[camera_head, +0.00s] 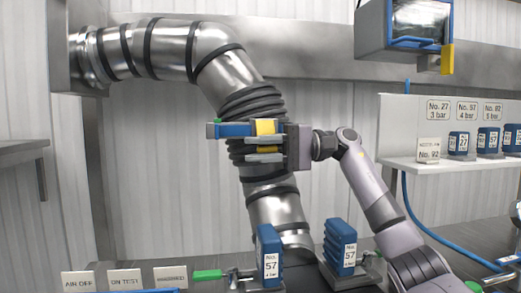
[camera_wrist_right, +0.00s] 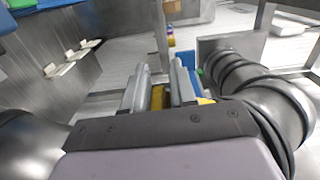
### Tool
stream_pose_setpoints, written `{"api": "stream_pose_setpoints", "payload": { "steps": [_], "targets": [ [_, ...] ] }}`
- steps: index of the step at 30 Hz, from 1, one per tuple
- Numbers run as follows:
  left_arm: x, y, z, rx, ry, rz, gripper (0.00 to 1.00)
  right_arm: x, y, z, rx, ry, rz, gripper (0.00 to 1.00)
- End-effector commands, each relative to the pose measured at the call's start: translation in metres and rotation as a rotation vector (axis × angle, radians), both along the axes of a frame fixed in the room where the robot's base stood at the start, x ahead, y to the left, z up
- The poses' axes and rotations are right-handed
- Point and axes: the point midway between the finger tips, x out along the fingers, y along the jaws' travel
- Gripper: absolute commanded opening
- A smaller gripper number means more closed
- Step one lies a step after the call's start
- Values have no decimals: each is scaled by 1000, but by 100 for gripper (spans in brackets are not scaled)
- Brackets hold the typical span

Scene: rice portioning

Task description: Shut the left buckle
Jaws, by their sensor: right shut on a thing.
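My right gripper (camera_head: 262,148) is in front of the ribbed metal duct. Its grey fingers point left in the head view and are shut on a blue and yellow piece (camera_head: 237,130). That piece has a blue bar reaching left to a small green end. In the right wrist view, yellow (camera_wrist_right: 157,96) shows between the two fingers (camera_wrist_right: 159,82) and blue beside one of them. A green handle (camera_head: 207,274) lies low at the left, by a metal fixture with a blue No. 57 block (camera_head: 269,254). I cannot tell for sure which part is the left buckle. My left gripper is not in view.
A second blue No. 57 block (camera_head: 340,246) stands in another fixture. The bent duct (camera_head: 275,208) runs down behind my gripper. A white shelf (camera_head: 450,165) with blue blocks is at right. A blue-framed box (camera_head: 372,28) hangs above. Small signs (camera_head: 125,279) stand at lower left.

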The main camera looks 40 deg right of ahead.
Motion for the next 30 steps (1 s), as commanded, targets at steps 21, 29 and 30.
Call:
{"api": "stream_pose_setpoints", "payload": {
  "steps": [21, 29, 30],
  "targets": [
    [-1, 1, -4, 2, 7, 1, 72, -3, -13, 9, 21, -19, -24, 58],
    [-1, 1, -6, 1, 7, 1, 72, -23, -50, 10, 22, -21, -25, 58],
    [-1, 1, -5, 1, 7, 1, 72, -25, -54, 11, 22, -21, -25, 58]
  ]
}}
